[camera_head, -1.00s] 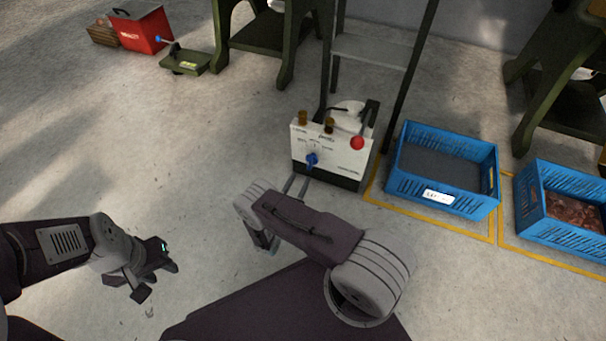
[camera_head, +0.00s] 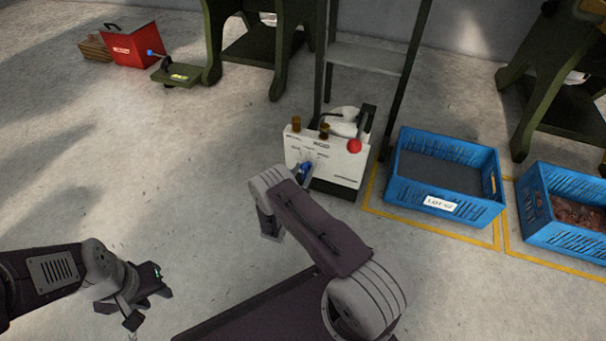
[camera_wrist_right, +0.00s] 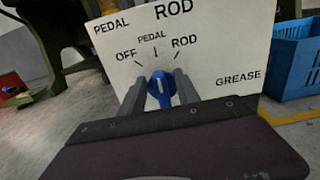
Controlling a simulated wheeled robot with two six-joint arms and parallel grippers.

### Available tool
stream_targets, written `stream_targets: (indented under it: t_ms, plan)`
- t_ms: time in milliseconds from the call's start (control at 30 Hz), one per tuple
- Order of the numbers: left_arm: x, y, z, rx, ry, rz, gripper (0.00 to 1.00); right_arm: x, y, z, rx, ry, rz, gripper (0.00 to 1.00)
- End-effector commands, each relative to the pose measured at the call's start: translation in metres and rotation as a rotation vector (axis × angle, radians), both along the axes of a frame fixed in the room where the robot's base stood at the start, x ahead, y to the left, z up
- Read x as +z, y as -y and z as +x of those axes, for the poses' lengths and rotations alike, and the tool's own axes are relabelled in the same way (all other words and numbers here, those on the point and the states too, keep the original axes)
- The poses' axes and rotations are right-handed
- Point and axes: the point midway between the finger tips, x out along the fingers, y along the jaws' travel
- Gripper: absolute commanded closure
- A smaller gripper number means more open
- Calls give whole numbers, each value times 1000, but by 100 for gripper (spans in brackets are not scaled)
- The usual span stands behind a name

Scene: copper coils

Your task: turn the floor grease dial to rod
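The grease unit is a white-fronted box (camera_head: 345,170) on the floor, with a blue dial (camera_head: 306,168) on its face. In the right wrist view the blue dial (camera_wrist_right: 162,88) sits below the marks OFF, PEDAL and ROD. Its white line points about straight up, toward PEDAL. My right gripper (camera_wrist_right: 161,84) has one finger on each side of the dial; the fingers look spread, and contact is unclear. In the head view my right arm partly hides this gripper (camera_head: 302,174). My left gripper (camera_head: 148,300) hangs open and empty above the floor at lower left.
A blue crate (camera_head: 400,190) stands right of the unit, and another blue crate with copper-coloured contents (camera_head: 540,232) lies further right. Yellow floor lines (camera_head: 440,236) run around them. A red box (camera_head: 132,46) and green pedal (camera_head: 176,74) are at upper left. Floor at left is clear.

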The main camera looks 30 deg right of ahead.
Motion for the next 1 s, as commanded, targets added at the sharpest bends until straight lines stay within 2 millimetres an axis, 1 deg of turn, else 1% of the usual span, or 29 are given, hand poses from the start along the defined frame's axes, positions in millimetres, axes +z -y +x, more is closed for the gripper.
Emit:
stream_targets:
  t_ms: [33,67,100,167,200,567,1000]
  plan:
    - [0,0,0,0,0,0,64,0,0,0,0,0,0,62]
    - [0,0,0,0,0,0,64,0,0,0,0,0,0,70]
    - [0,0,0,0,0,0,64,0,0,0,0,0,0,81]
    - [0,0,0,0,0,0,64,0,0,0,0,0,0,98]
    - [0,0,0,0,0,0,64,0,0,0,0,0,0,100]
    - [5,0,0,0,0,0,64,1,0,-1,0,36,31,100]
    - [27,0,0,0,0,0,64,0,4,-6,0,275,237,100]
